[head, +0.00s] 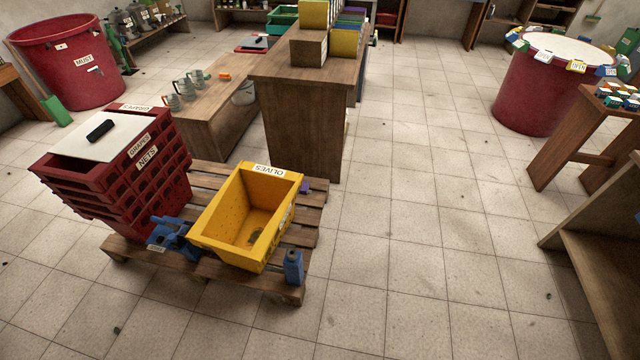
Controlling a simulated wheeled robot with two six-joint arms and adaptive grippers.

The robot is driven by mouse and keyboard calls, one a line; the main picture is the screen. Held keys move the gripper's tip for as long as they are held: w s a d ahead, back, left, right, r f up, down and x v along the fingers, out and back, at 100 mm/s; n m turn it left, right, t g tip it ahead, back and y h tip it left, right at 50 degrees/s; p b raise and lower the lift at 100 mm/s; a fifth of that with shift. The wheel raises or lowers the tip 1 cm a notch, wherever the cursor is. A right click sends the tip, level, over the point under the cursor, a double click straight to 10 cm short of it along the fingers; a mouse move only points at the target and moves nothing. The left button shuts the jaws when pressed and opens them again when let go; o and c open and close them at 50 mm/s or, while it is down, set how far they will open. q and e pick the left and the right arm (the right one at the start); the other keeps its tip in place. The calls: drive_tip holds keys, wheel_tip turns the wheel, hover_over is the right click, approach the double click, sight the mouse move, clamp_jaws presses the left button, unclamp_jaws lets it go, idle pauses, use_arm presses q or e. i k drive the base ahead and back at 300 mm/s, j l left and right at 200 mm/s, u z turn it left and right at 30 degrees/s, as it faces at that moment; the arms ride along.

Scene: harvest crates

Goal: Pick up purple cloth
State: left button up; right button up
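A small purple patch (305,187), which may be the purple cloth, shows on the wooden pallet just behind the right back corner of the yellow crate. It is mostly hidden by the crate, so I cannot tell its full shape. The yellow crate (222,246), labelled OLIVES, stands on the pallet (311,220) and looks almost empty, with a small dark spot on its floor. Neither of my grippers is in view.
Stacked red crates (165,185) stand on the pallet's left, with a blue tool-like object (174,238) beside them. A blue bottle (293,266) stands at the pallet's front right. A wooden cabinet (302,125) rises behind.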

sight(304, 190)
drive_tip(key=i+l+z, duration=0.25)
drive_tip(key=i, duration=0.3)
drive_tip(key=i+l+z, duration=0.3)
drive_tip(key=i, duration=0.25)
drive_tip(key=i+z, duration=0.25)
drive_tip(key=i, duration=0.35)
drive_tip(key=i+u, duration=0.35)
drive_tip(key=u, duration=0.15)
drive_tip(key=i+l+u, duration=0.3)
drive_tip(key=u, duration=0.15)
drive_tip(key=i+l+u, duration=0.35)
drive_tip(key=u, duration=0.15)
drive_tip(key=i+l+u, duration=0.25)
drive_tip(key=l+u, duration=0.25)
drive_tip(key=i+l+u, duration=0.15)
drive_tip(key=l+u, duration=0.35)
drive_tip(key=i+l+u, duration=0.1)
drive_tip(key=l+u, duration=0.35)
